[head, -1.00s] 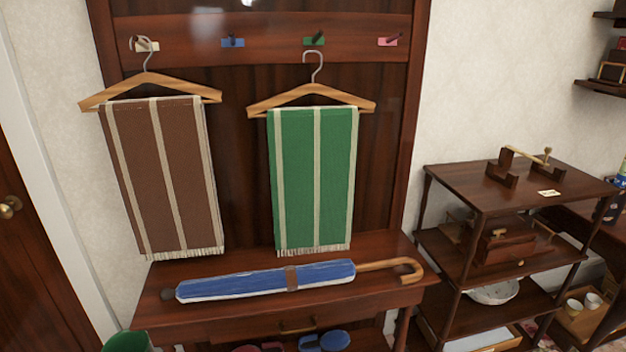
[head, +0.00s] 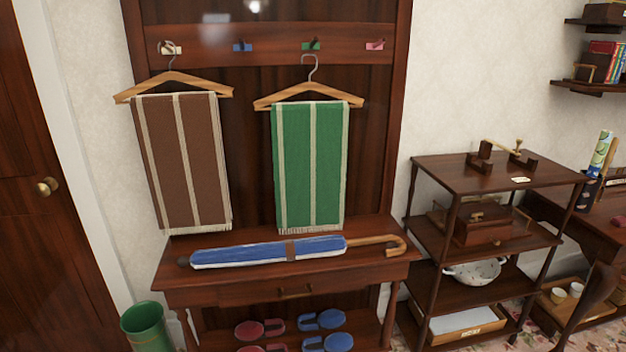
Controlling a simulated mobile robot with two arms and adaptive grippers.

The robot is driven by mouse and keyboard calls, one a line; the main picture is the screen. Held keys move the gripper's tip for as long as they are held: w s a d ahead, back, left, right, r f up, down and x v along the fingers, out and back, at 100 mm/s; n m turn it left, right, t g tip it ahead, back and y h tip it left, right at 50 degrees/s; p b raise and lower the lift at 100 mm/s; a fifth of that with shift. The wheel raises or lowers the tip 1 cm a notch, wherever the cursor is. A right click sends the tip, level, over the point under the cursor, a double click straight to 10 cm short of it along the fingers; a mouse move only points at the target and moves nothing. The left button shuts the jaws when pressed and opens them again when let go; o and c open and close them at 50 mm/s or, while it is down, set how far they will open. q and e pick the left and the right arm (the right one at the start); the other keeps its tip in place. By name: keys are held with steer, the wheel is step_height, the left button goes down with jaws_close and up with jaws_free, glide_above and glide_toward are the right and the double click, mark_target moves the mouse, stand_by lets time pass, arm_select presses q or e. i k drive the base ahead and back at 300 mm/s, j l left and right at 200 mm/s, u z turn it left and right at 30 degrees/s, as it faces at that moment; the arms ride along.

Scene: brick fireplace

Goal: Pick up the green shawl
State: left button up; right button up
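The green shawl (head: 309,165) has pale stripes and a fringed lower edge. It hangs folded over a wooden hanger (head: 308,92), whose metal hook is at the green-backed peg (head: 311,45) of the dark wood rack. Its fringe ends just above the bench top. A brown striped shawl (head: 183,160) hangs on a similar hanger to its left. Neither of my grippers shows in the head view.
A blue umbrella (head: 270,252) with a wooden handle lies along the bench (head: 385,236) below the shawls. Red and blue slippers (head: 323,320) are on the shelf beneath. A green bin (head: 146,328) stands at left and a shelf unit (head: 428,166) at right.

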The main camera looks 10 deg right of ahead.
mark_target(310, 139)
steer(key=k+u, duration=0.15)
steer(key=u, duration=1.5)
steer(key=k+l+u, duration=0.25)
steer(key=l+u, duration=0.15)
steer(key=l, duration=0.15)
steer(key=k+l+u, duration=0.8)
steer(key=i+l, duration=0.1)
steer(key=l, duration=0.05)
